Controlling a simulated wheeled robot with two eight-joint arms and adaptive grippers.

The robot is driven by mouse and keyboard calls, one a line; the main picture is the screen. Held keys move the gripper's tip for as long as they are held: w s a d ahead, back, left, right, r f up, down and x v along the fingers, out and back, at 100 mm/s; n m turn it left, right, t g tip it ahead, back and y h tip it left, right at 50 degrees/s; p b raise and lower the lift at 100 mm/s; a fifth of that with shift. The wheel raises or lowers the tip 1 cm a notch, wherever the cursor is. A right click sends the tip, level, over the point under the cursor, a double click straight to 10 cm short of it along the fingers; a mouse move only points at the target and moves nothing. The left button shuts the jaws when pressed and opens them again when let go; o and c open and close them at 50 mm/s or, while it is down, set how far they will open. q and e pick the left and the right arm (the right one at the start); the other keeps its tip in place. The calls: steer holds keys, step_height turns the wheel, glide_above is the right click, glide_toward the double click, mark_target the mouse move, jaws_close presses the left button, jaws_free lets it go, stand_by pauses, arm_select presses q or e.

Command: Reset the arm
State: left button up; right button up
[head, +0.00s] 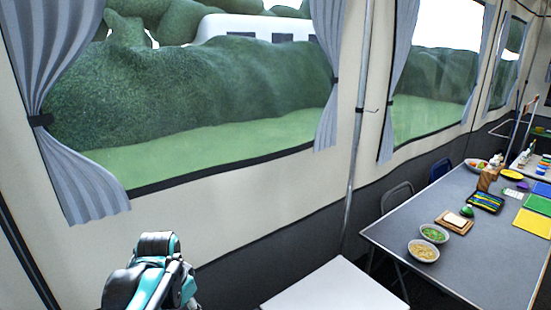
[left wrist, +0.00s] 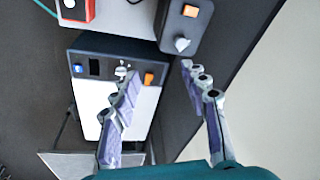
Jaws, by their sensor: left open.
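My left gripper (left wrist: 159,70) shows in the left wrist view with its two purple-grey fingers spread apart and nothing between them. Beyond the fingers is a box-like appliance (left wrist: 85,98) with a dark control panel, a blue button, an orange switch and a white front. I cannot tell whether a finger touches it. In the head view, part of my left arm (head: 155,270), black and teal, rises at the lower left; its gripper is not visible there. My right gripper is in neither view.
In the head view a grey table (head: 440,210) at the right holds bowls, including one with green food (head: 434,233), and coloured boards. A white surface (head: 335,288) stands at lower centre. Chairs line the wall. A grey device (left wrist: 184,24) with an orange switch shows in the wrist view.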

arm_select(q)
steer(key=s+d+f+n+t, duration=0.1)
steer(key=s+d+n+t, duration=0.1)
steer(key=s, duration=0.3)
steer(key=s+d+f+n+t, duration=0.2)
steer(key=s+n, duration=0.1)
steer(key=s, duration=0.3)
steer(key=shift+s+d+f+t, duration=0.3)
steer(key=shift+t, duration=0.1)
